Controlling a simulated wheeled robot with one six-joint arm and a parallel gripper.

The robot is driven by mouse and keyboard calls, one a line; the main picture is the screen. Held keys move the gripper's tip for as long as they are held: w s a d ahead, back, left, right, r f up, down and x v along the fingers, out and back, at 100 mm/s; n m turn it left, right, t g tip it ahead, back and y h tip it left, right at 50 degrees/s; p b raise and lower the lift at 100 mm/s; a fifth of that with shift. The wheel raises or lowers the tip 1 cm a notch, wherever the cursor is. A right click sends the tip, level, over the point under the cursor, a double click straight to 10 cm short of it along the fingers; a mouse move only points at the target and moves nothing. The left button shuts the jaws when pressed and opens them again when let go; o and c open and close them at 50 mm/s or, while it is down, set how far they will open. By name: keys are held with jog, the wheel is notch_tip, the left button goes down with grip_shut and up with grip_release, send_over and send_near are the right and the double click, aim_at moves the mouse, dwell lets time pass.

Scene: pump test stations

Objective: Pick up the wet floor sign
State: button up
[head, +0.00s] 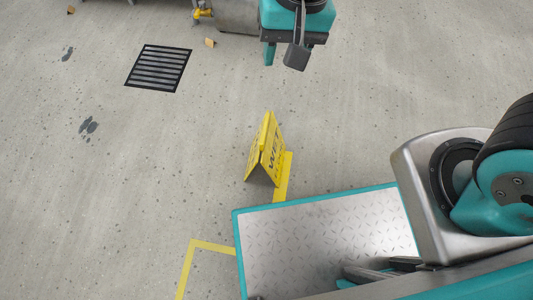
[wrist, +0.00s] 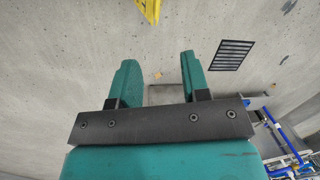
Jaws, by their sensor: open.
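The yellow wet floor sign (head: 266,150) stands upright as an open A-frame on the concrete floor, near the middle of the head view. Black lettering shows on its right face. In the wrist view only a piece of the sign (wrist: 149,9) shows, cut off by the top edge. My gripper (head: 284,63) is at the top of the head view, apart from the sign. In the wrist view my gripper (wrist: 157,66) has its two teal fingers spread, with nothing between them but floor in the background.
A black floor grate (head: 158,68) lies left of the sign, with dark footprints (head: 88,126) nearby. Yellow floor tape (head: 187,262) runs beside my tread-plate deck, close to the sign. A small tan piece (head: 210,43) lies on the floor. Blue pipes (wrist: 284,135) stand at lower right in the wrist view.

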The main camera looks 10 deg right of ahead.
aim_at(265, 128)
jog(key=a+f+m+b, duration=0.1)
jog(key=f+b, duration=0.2)
jog(key=f, duration=0.5)
jog(key=w+a+f+m+h+b, duration=0.1)
jog(key=f+b, duration=0.3)
jog(key=f, duration=0.5)
jog(key=a+f+m+b, duration=0.1)
jog(key=f+b, duration=0.2)
jog(key=f, duration=0.5)
jog(key=shift+w+f+h, duration=0.15)
jog(key=shift+f+h, duration=0.25)
jog(key=f+b, duration=0.1)
jog(key=f, duration=0.1)
jog(key=f+b, duration=0.3)
jog(key=b, duration=0.1)
jog(key=shift+w+a+f, duration=0.1)
jog(key=shift+w+f, duration=0.15)
jog(key=shift+f, duration=0.15)
jog(key=shift+r, duration=0.1)
grip_shut()
